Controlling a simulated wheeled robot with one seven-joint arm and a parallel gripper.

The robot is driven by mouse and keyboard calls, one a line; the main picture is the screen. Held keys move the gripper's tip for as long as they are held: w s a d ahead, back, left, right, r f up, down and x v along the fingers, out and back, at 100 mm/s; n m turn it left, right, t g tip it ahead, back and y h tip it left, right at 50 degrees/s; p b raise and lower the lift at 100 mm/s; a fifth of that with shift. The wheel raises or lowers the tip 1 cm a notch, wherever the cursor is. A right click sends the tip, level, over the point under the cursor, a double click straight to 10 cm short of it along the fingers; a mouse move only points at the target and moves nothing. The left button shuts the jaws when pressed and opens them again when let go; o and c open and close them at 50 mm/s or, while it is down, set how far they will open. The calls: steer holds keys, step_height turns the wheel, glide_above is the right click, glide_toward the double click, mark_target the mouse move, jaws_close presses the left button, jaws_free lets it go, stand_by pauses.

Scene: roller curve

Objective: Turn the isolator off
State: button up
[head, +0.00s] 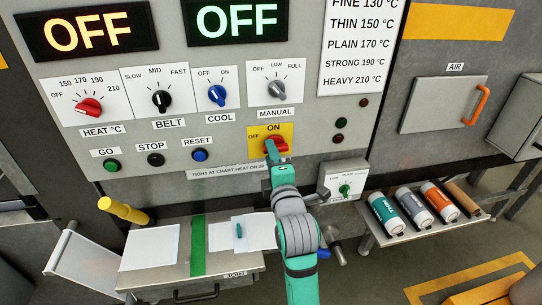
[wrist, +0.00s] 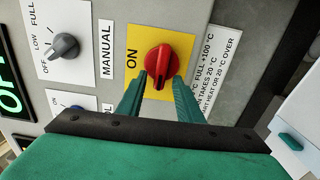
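The isolator is a red rotary knob (head: 283,146) on a yellow plate (head: 286,129), with ON printed above it and OFF to its left. In the wrist view the knob (wrist: 160,63) is seen turned on its side, with ON at the left. Its raised grip bar runs roughly left to right on the panel, across from ON; I cannot tell which end is the pointer. My gripper (head: 274,152) is at the knob. In the wrist view its two green fingers (wrist: 161,82) stand apart on either side of the knob's bar, with small gaps showing. The OFF label is hidden there.
Grey MANUAL knob (head: 278,90) is just above, blue COOL knob (head: 217,95) upper left. The blue RESET button (head: 200,155) is left. A small box with a green knob (head: 345,189) is lower right. Both displays (head: 236,20) read OFF. A worktable (head: 218,265) lies below.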

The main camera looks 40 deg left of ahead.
steer(key=v, duration=1)
steer(key=shift+s+d, duration=0.2)
steer(key=shift+s, duration=0.15)
steer(key=shift+f, duration=0.1)
steer(key=s+d+f+m+t+h, duration=0.2)
steer(key=d+f+m+t+h, duration=0.15)
steer(key=d+f+m, duration=0.55)
steer(key=s+d+f+m+t+h, duration=0.25)
steer(key=d+f+m+h, duration=0.35)
steer(key=f+m, duration=0.45)
steer(key=s+d+f+m+h, duration=0.1)
steer(key=s+d+f+m, duration=0.1)
steer(key=s+d, duration=0.3)
steer(key=s+d+f+m+g+h, duration=0.1)
steer(key=s+d+f+m+h, duration=0.1)
steer(key=s, duration=0.9)
steer(key=s+d+f+m+g+h, duration=0.1)
steer(key=s+d+f+m, duration=0.3)
steer(key=s+d+f, duration=0.2)
steer(key=shift+s+d, duration=0.9)
steer(key=shift+s, duration=0.2)
steer(key=shift+a+m, duration=0.1)
steer(key=shift+m, duration=0.15)
